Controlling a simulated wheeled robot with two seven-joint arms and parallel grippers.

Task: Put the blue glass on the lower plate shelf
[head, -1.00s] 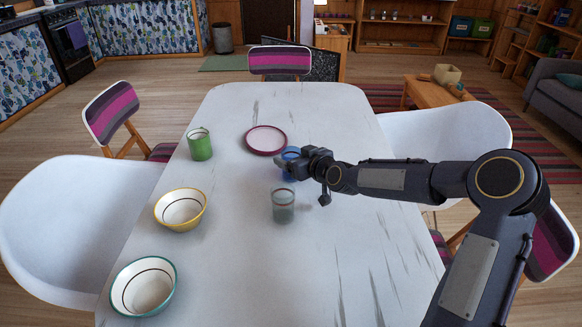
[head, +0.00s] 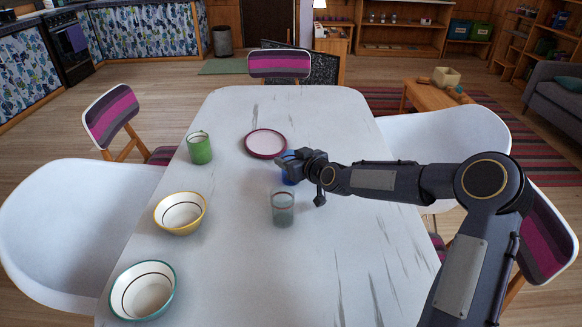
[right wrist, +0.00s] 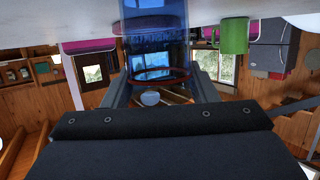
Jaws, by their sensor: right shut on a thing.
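The blue glass (head: 289,179) is on the far middle part of the white table, mostly covered by my right gripper (head: 287,162) in the head view. In the right wrist view, the see-through blue glass (right wrist: 155,42) stands between the two dark fingers, with its dark red rim toward the camera. The right gripper is shut on it. I cannot tell whether its base touches the table. My left gripper is not in view. I cannot make out a plate shelf in these frames.
A clear grey glass (head: 283,209) stands close in front of the blue glass. A pink plate (head: 265,143) lies just behind it. A green mug (head: 200,149), a yellow-rimmed bowl (head: 180,213) and a teal-rimmed bowl (head: 143,290) stand along the left. The table's right side (head: 355,245) is clear.

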